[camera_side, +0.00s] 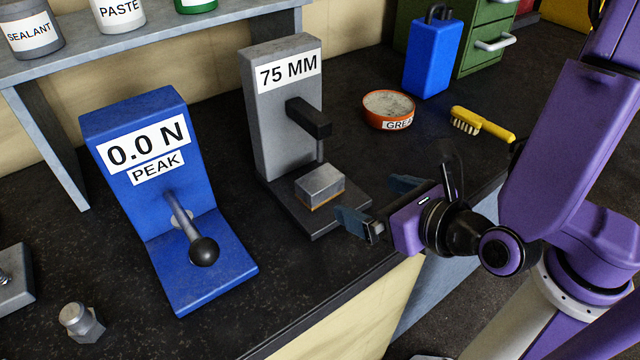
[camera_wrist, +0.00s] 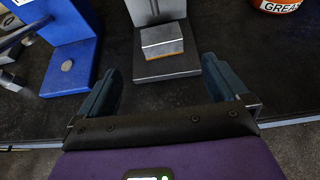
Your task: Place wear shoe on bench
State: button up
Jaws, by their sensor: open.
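A small grey metal block with a thin orange-brown layer underneath, which looks like the wear shoe (camera_side: 320,184), sits on the dark base of the grey gauge stand marked 75 MM (camera_side: 278,110). It lies below the stand's black arm and thin plunger. The wrist view shows the shoe (camera_wrist: 162,40) ahead, between the lines of my fingers. My gripper (camera_side: 378,203) is open and empty, just right of the stand's base and apart from the shoe. Its two blue-grey fingers (camera_wrist: 160,70) are spread wide. The dark bench top (camera_side: 215,335) is under the stand.
A blue force tester (camera_side: 140,110) with a ball-ended lever stands left. A hex-based metal fitting (camera_side: 83,323) is at front left. A grease tin (camera_side: 388,108), yellow brush (camera_side: 482,124) and blue can (camera_side: 432,58) are behind. Bare bench lies between the tester and the gauge stand.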

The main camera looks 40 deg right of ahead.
aim_at(321, 180)
jog(key=x, duration=1.4)
jog(key=c, duration=1.8)
jog(key=shift+r, duration=0.15)
